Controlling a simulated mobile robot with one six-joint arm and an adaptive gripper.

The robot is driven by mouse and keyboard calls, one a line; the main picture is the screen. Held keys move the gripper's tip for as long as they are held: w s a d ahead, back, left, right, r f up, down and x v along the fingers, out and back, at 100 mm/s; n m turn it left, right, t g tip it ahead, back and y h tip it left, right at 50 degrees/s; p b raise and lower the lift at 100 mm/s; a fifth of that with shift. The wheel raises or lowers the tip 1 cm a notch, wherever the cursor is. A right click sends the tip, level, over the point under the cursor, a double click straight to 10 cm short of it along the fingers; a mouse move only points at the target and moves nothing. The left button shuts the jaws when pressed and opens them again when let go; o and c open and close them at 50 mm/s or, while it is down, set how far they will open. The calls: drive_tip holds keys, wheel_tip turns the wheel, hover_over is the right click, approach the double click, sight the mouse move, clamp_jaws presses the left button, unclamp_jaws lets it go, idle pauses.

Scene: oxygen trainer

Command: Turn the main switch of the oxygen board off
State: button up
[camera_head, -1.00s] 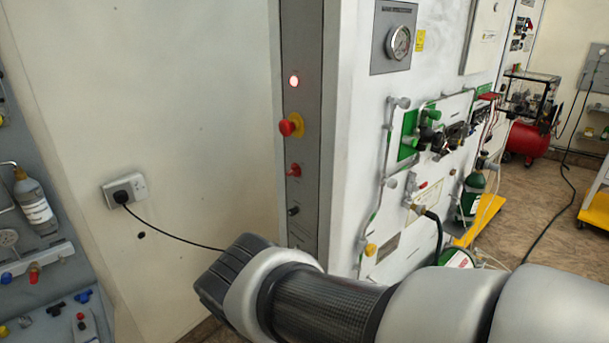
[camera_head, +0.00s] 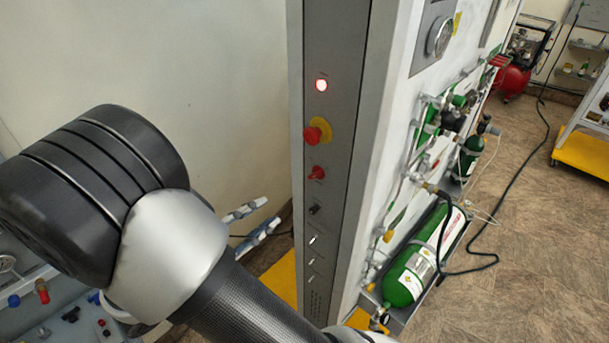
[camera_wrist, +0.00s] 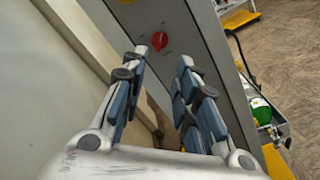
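The oxygen board's narrow grey switch panel (camera_head: 335,130) stands upright near the middle of the head view. On it, below a red button on a yellow plate, is the small red rotary switch (camera_head: 317,172), apparently the main switch. A red knob (camera_wrist: 159,41) also shows between the fingertips in the wrist view; I cannot tell for certain which control it is. My gripper (camera_head: 271,211) is left of the panel, a little below the red switch, with its fingers pointing towards it. Its fingers (camera_wrist: 163,57) are spread apart, holding nothing.
The lit lamp (camera_head: 321,85) and red emergency button (camera_head: 313,134) sit above the switch. A dark switch (camera_head: 315,209) and several toggles are below. A green cylinder (camera_head: 405,275) lies right of the panel. Open floor (camera_head: 540,230) is at the right.

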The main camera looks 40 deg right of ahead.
sight(314, 176)
drive_tip(key=d, duration=1)
drive_tip(key=w+d, duration=0.1)
drive_tip(key=d, duration=0.3)
drive_tip(key=shift+w+d, duration=0.1)
drive_tip(key=shift+d, duration=0.3)
drive_tip(key=shift+c, duration=0.4)
clamp_jaws()
